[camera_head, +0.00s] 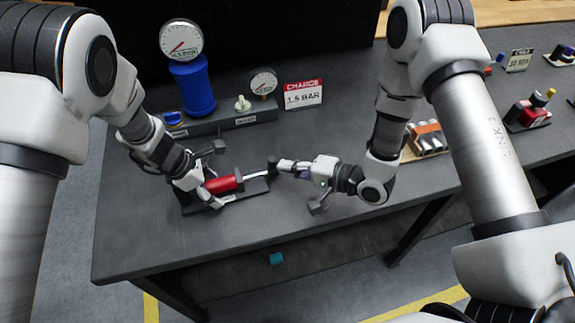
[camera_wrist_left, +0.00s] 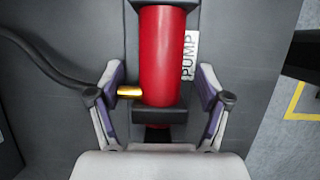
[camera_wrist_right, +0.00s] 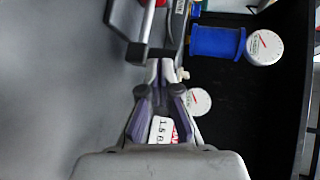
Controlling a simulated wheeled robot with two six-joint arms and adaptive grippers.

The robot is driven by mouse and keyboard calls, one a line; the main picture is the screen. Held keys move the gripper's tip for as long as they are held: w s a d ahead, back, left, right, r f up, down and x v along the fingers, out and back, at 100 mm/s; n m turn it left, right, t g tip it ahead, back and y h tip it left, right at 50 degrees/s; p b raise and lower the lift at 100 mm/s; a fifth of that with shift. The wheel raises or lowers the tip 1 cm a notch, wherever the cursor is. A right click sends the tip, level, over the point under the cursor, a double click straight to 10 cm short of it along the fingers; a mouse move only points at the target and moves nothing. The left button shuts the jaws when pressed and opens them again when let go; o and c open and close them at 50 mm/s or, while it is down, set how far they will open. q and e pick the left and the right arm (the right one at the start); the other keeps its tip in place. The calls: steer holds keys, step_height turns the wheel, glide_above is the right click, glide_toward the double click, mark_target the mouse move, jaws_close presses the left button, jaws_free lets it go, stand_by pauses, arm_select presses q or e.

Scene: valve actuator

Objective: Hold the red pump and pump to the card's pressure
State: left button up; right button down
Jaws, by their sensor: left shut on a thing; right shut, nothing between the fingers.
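The red pump (camera_head: 223,184) lies in its dark cradle on the bench, and its silver rod (camera_head: 257,175) extends right to a black handle (camera_head: 272,165). My left gripper (camera_head: 212,189) is shut on the pump; the left wrist view shows its fingers on either side of the red barrel (camera_wrist_left: 163,50). My right gripper (camera_head: 284,165) is shut and empty, its tips close to the handle; I cannot tell if they touch. The red and white card (camera_head: 303,93) reads CHARGE 1.5 BAR. The large gauge (camera_head: 181,40) sits above a blue cylinder (camera_head: 193,88); its needle points lower left.
A smaller gauge (camera_head: 264,81) and a pale valve knob (camera_head: 242,103) stand on the grey manifold behind the pump. A tray of cylinders (camera_head: 428,138) and a red device (camera_head: 528,112) are to the right. The bench front is clear.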

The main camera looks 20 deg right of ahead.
steer(key=shift+w+a, duration=0.15)
steer(key=a, duration=0.6)
steer(key=shift+s, duration=0.2)
steer(key=shift+d, duration=0.1)
steer(key=shift+s+d, duration=0.15)
steer(key=shift+d, duration=0.05)
steer(key=f+v, duration=0.1)
steer(key=v, duration=1.2)
steer(key=shift+s+d, duration=0.3)
